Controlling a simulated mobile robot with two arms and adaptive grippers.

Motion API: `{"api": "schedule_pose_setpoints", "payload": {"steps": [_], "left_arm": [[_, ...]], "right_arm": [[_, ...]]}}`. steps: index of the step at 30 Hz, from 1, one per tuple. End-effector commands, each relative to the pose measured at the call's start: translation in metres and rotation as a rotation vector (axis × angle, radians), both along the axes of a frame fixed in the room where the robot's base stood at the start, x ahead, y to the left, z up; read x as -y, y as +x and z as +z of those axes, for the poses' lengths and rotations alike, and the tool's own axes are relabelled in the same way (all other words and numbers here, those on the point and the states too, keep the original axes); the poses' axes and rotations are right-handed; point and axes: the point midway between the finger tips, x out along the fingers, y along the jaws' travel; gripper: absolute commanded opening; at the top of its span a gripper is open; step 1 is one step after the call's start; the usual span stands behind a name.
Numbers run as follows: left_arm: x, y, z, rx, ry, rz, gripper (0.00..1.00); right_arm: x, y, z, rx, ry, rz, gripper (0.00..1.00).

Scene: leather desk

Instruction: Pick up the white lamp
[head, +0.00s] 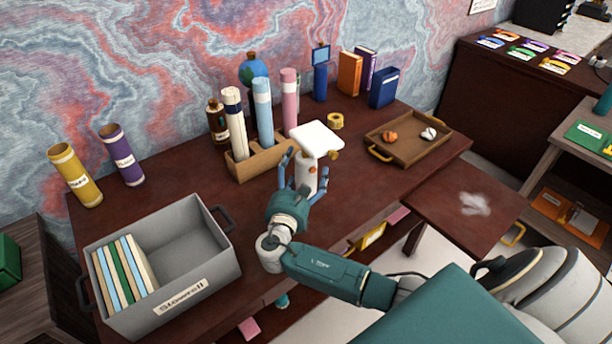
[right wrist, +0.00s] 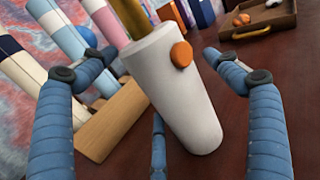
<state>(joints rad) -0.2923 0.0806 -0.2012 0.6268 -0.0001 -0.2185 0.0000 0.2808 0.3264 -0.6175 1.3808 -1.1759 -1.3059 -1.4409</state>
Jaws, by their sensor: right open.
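The white lamp (head: 317,138) stands upright on the desk, near the middle in the head view. It has a flat white shade and a white base. In the right wrist view its tapered white base (right wrist: 172,95) shows an orange knob and a gold neck; the shade is out of frame. My right gripper (head: 304,172) is open, with its blue fingers around the base. In the right wrist view the side fingers stand apart from the base on both sides, and a third finger shows low in the middle. My left gripper is not in view.
A brown tray (head: 408,148) with small items lies to the right. A grey box (head: 196,249) with files is at the front left.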

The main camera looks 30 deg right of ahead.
Motion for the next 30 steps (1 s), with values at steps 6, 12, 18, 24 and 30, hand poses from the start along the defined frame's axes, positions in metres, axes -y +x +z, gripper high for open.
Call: {"api": "schedule_pose_setpoints", "payload": {"steps": [6, 12, 18, 24, 30], "left_arm": [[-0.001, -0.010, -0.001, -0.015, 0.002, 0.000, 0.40], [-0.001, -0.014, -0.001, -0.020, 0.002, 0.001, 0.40], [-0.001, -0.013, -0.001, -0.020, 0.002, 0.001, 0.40], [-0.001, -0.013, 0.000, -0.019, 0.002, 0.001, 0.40], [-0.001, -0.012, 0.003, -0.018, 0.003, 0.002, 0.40]], "right_arm": [[0.000, 0.000, 0.000, -0.001, -0.001, 0.000, 0.56], [0.000, 0.000, 0.002, 0.003, -0.003, 0.000, 0.23], [0.000, 0.000, 0.002, 0.002, -0.002, 0.000, 0.23], [0.000, 0.000, 0.014, 0.006, -0.002, -0.001, 0.23], [0.000, 0.000, 0.054, 0.010, 0.000, -0.001, 0.23]]}}
